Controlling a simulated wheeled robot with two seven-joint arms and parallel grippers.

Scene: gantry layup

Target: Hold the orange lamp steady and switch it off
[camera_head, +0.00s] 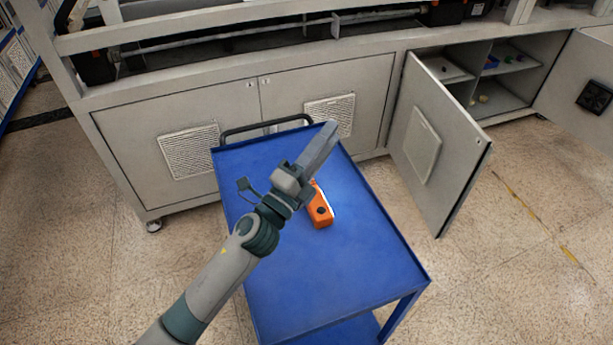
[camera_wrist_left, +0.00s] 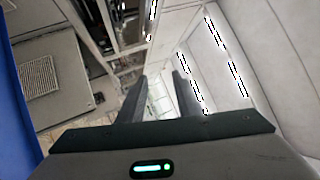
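The orange lamp (camera_head: 320,212) lies on the blue cart top (camera_head: 310,270), with a dark round spot on its near end. A pale bright patch lies on the cart beside its far end. My left gripper (camera_head: 325,142) is above the cart, beyond and above the lamp, and its wrist hides part of the lamp's far end. In the left wrist view its two fingers (camera_wrist_left: 160,98) stand apart with nothing between them. The lamp is not visible in that view. My right gripper is not in view.
The cart has a raised rim and a dark handle (camera_head: 266,125) at its far end. Behind it stands a grey cabinet (camera_head: 130,125). One cabinet door (camera_head: 436,145) is open, close to the cart's right side. The rest of the cart top is clear.

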